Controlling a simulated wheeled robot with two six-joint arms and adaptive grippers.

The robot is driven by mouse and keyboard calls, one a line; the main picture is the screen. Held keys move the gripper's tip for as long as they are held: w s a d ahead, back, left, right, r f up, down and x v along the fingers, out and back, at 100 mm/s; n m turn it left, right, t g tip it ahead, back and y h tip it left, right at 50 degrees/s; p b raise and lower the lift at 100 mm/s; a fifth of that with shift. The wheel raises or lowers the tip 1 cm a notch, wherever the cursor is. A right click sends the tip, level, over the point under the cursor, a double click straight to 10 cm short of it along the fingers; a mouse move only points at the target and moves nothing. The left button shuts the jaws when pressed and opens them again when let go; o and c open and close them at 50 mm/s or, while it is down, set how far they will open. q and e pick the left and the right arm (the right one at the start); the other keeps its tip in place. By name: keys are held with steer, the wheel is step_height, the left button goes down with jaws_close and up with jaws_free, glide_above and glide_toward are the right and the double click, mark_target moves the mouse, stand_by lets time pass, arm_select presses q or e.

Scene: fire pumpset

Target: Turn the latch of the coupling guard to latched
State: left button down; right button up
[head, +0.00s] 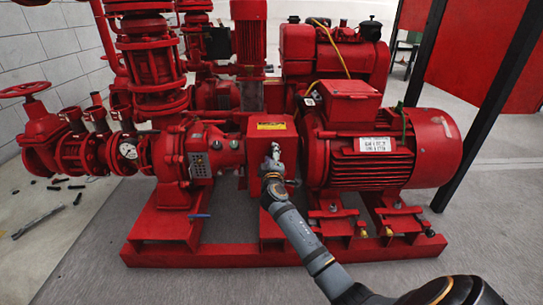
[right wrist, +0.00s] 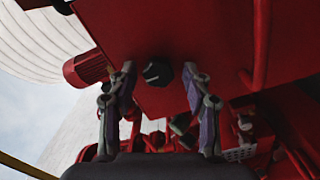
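The coupling guard (head: 257,126) is a red box with a yellow label, between the pump and the motor in the head view. My right gripper (head: 273,152) is in front of its face, below the label, and hides part of it. In the right wrist view the guard's red face (right wrist: 200,38) fills the upper middle. A dark, faceted knob (right wrist: 157,72), seemingly the latch, sticks out from it. The two fingers of my right gripper (right wrist: 160,88) are spread on either side of the knob, with visible gaps. Whether the latch is turned cannot be told. My left gripper is out of view.
The red motor (head: 375,150) stands right of the guard and the pump with its gauge (head: 128,151) left. The red base frame (head: 225,255) runs beneath. Small dark tools lie on the left floor. A dark post (head: 490,110) stands at right.

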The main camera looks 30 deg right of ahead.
steer(key=v, duration=1.2)
